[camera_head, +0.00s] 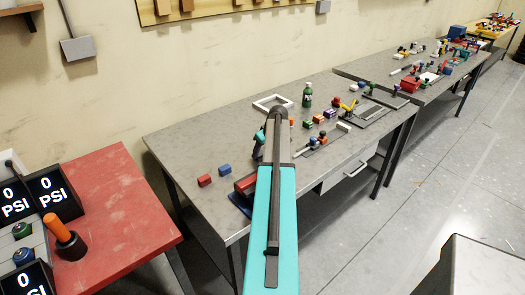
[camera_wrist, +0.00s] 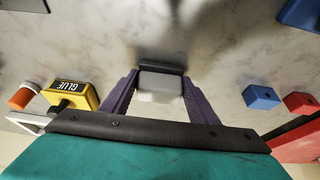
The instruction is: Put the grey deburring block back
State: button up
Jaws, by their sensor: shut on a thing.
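The grey deburring block (camera_wrist: 160,88) is light grey, with a dark strip along its far edge in the wrist view. My gripper (camera_wrist: 161,80) has its purple fingers shut on the block, one on each side. The grey worktop lies beyond the block, with a soft shadow on it. I cannot tell how high the block is above the top. In the head view my arm covers the block and most of my gripper; a small dark purple part shows left of the arm over the bench (camera_head: 180,138).
A blue block (camera_head: 224,169) and a red block (camera_head: 204,181) sit at the bench's left. A green bottle (camera_head: 307,95), a white frame (camera_head: 262,104) and small coloured items stand farther back. The yellow glue box (camera_wrist: 72,94) is left in the wrist view. Bare worktop lies between.

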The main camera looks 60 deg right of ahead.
jog(key=shift+f, duration=0.15)
jog(key=o, duration=1)
jog(key=shift+r, duration=0.25)
jog(key=shift+b+v, duration=1.7)
jog(key=shift+v, duration=4.2)
jog(key=shift+s+f, duration=0.1)
